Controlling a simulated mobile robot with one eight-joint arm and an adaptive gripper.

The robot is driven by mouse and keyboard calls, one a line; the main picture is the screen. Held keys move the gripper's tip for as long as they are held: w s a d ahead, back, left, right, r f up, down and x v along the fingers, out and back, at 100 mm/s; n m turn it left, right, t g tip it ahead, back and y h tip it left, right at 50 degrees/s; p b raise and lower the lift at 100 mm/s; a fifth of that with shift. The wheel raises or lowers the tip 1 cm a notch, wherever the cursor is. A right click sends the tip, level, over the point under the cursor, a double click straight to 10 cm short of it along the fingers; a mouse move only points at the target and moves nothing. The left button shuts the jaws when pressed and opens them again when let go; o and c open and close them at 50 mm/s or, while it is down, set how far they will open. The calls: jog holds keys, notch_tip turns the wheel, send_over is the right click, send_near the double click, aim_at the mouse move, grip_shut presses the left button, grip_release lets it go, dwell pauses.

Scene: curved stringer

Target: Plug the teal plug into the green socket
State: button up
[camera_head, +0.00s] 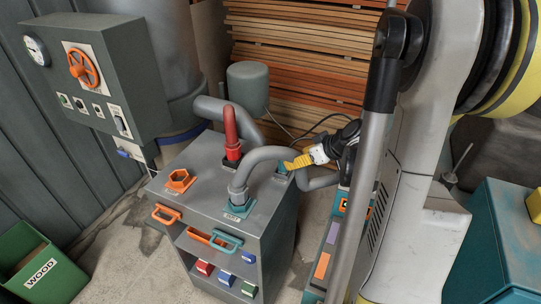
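A grey hose (262,155) arches over a grey cabinet top and ends in a teal fitting (238,207) seated on the top near its front corner. This may be the teal plug; its face is hidden. A small green block (248,289) sits low on the cabinet front, at the right of a red and a blue one; I cannot tell whether it is the green socket. My gripper (296,163), with yellow fingers, is at the cabinet's right rear edge, beside the hose's far end. Its fingertips are small, and whether they hold anything is unclear.
A red upright plug (232,135) and an orange hexagonal socket (179,180) are on the cabinet top. Orange and teal handles (226,242) stick out in front. A grey control box (95,75) hangs left. A green WOOD bin (40,264) stands lower left.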

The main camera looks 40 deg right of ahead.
jog(key=b+x, duration=0.1)
jog(key=x, duration=0.4)
jog(key=shift+w+f+b, duration=0.2)
jog(key=shift+f+b, duration=0.1)
jog(key=shift+b, duration=0.1)
jog(key=x, duration=0.1)
jog(key=b+x, duration=0.1)
jog(key=x, duration=0.1)
jog(key=b+x, duration=0.1)
jog(key=x, duration=0.1)
jog(key=shift+s+d+f, duration=0.2)
jog(key=shift+d+f, duration=0.05)
jog(key=shift+d, duration=0.1)
jog(key=shift+r, duration=0.1)
grip_shut()
